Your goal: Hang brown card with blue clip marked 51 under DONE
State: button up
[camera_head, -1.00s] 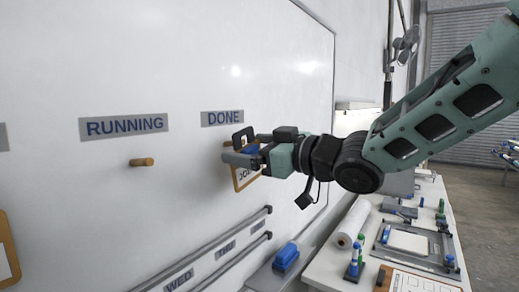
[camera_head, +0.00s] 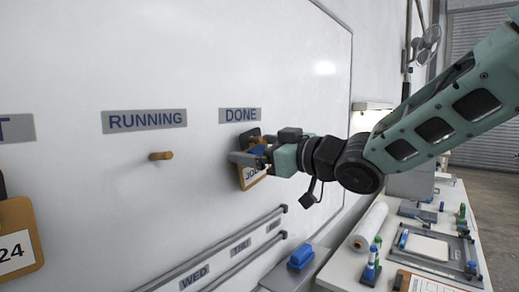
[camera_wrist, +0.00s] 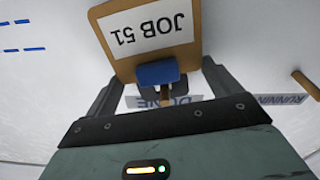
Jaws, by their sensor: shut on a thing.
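The brown card (camera_head: 246,180) with a JOB label and a blue clip (camera_head: 257,150) is at the whiteboard, just below the DONE sign (camera_head: 240,115). My gripper (camera_head: 250,158) is shut on it and partly hides it. In the wrist view the card (camera_wrist: 118,62) reads JOB 51, upside down, with its blue clip (camera_wrist: 170,73) between the fingers. A brown peg end (camera_wrist: 168,97) shows beside the clip, in front of the DONE sign (camera_wrist: 165,101). I cannot tell whether the card's dark hanger is around the peg.
The RUNNING sign (camera_head: 145,120) has a bare wooden peg (camera_head: 161,156) below it. Another brown card marked 24 (camera_head: 18,245) hangs at the far left. Rails (camera_head: 235,250) with day labels run below. A cluttered bench (camera_head: 345,265) stands at the lower right.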

jog(key=o, duration=0.7)
jog(key=b+v, duration=0.5)
jog(key=v, duration=1.2)
notch_tip(320, 180, down, 20)
jog(key=s+m+g+h+b, duration=0.1)
jog(key=s+m+h+b, duration=0.15)
jog(key=m+h, duration=0.45)
jog(key=s+f+n+g+h+b, duration=0.1)
jog(key=s+f+g+h, duration=0.2)
jog(key=s+f+g, duration=0.2)
jog(key=s+d+f+n+g+h+b, duration=0.1)
jog(key=s+f+g+h, duration=0.2)
jog(key=s+f, duration=0.6)
jog(key=s+g, duration=0.2)
jog(key=s, duration=0.3)
jog(key=shift+f+h, duration=0.3)
jog(key=shift+f, duration=0.1)
